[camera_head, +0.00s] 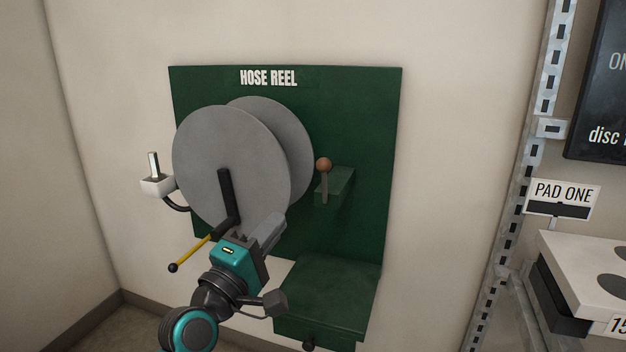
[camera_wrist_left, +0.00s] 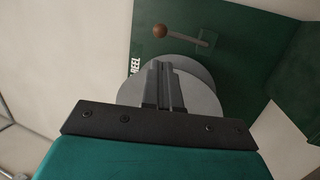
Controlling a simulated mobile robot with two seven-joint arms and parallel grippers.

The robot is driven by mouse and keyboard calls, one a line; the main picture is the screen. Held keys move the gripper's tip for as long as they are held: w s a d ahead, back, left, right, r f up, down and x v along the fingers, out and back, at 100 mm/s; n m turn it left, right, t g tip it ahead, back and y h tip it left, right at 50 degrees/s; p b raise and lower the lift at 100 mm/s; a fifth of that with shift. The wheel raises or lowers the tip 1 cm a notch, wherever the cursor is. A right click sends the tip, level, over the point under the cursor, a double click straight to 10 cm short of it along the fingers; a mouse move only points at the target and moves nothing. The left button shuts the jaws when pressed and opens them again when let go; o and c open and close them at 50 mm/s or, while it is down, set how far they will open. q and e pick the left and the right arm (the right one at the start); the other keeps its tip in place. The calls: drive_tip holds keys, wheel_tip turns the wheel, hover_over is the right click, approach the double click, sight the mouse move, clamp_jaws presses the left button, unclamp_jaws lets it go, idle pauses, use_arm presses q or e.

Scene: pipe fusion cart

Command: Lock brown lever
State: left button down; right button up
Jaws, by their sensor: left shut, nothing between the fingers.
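The brown lever (camera_head: 324,165) has a round brown knob on a grey shaft. It stands upright at the green bracket right of the reel. In the left wrist view the brown lever (camera_wrist_left: 160,31) shows beyond the fingertips, its shaft running to the right. My left gripper (camera_head: 274,227) is in front of the reel, below and left of the lever in the head view. Its fingers (camera_wrist_left: 164,72) are shut, with nothing between them, and apart from the lever. My right gripper is not in view.
The grey hose reel (camera_head: 215,160) is mounted on a green board (camera_head: 360,100). A yellow crank rod (camera_head: 192,252) sticks out at lower left. A green box (camera_head: 330,290) juts out below the lever. A rack post (camera_head: 530,150) and pad box (camera_head: 585,265) stand at right.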

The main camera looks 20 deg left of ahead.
use_arm(q)
drive_tip(key=w, duration=0.1)
approach(320, 169)
drive_tip(key=x, duration=0.5)
drive_tip(key=shift+w+d, duration=0.1)
drive_tip(key=shift+w, duration=0.45)
drive_tip(key=shift+w+d+r, duration=0.15)
drive_tip(key=shift+w, duration=0.25)
drive_tip(key=shift+r, duration=0.1)
